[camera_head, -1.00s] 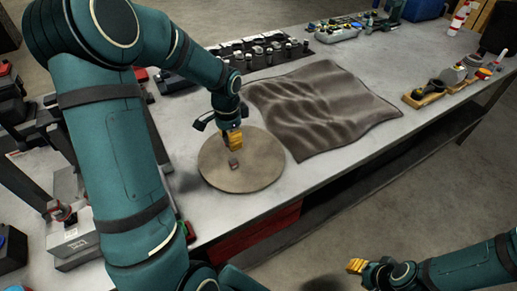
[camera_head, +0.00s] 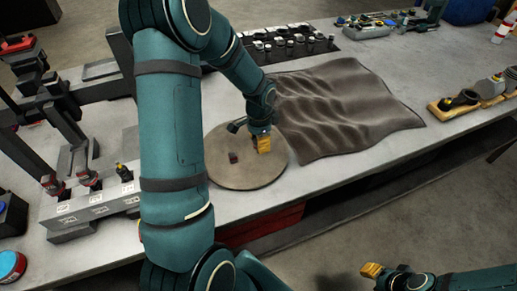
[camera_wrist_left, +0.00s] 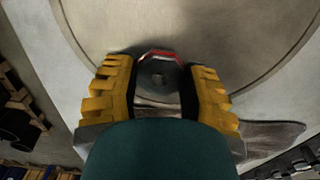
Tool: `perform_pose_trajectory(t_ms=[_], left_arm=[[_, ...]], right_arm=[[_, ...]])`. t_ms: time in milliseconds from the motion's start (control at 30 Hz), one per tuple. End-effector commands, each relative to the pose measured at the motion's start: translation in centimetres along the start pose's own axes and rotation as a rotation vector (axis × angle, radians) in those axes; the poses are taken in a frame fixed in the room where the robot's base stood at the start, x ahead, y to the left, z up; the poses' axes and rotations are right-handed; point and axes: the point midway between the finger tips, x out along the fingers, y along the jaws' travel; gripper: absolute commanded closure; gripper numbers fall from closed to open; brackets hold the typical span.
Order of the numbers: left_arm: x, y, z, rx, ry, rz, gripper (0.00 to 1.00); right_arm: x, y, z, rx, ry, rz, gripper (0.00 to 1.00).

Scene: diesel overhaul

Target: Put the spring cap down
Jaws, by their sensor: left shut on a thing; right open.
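Whether the cap touches the disc I cannot tell. My right gripper (camera_head: 371,270) is open and empty, in front of the bench at the lower right.
A small dark, reddish part (camera_head: 233,157) sits on the disc left of my left gripper. A crumpled brown cloth (camera_head: 345,105) lies right of the disc. Several small parts stand on a black mat (camera_head: 285,47) behind. A grey fixture (camera_head: 95,205) stands at the left.

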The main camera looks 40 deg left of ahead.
Motion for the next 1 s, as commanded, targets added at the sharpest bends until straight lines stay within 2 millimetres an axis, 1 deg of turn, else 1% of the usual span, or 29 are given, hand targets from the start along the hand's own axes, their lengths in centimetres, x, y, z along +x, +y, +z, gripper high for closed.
perform_pose_trajectory(t_ms=[133, 300, 333, 567, 733, 767, 800, 833, 1000], left_arm=[[1.2, 0.0, 0.1, 0.000, -0.002, 0.002, 0.92], [3.6, 0.0, 0.1, 0.000, -0.002, 0.002, 0.92], [3.8, 0.0, 0.1, 0.000, -0.001, 0.001, 0.92], [3.8, 0.0, 0.0, -0.001, 0.000, 0.000, 0.92], [4.3, 0.0, 0.0, -0.001, 0.000, 0.000, 0.92], [4.2, 0.0, 0.0, -0.001, 0.000, 0.000, 0.46], [4.2, 0.0, 0.0, -0.001, 0.000, 0.000, 0.32], [4.2, 0.0, 0.0, -0.001, 0.000, 0.000, 0.29], [4.1, 0.0, 0.0, -0.001, 0.000, 0.000, 0.29]], right_arm=[[0.1, 0.1, 0.1, 0.000, -0.002, 0.000, 0.64], [0.4, 0.2, 0.2, -0.001, -0.005, 0.000, 0.64], [0.5, 0.2, 0.2, -0.001, -0.005, 0.000, 0.64], [0.4, 0.2, 0.2, -0.001, -0.005, 0.000, 0.64], [0.8, 0.3, 0.4, -0.002, -0.008, -0.001, 0.64], [0.7, 0.3, 0.4, -0.002, -0.008, -0.001, 0.64], [0.7, 0.3, 0.4, -0.002, -0.008, -0.001, 0.64], [0.7, 0.2, 0.4, -0.002, -0.008, -0.001, 0.64], [0.6, 0.2, 0.4, -0.002, -0.007, -0.001, 0.64]])
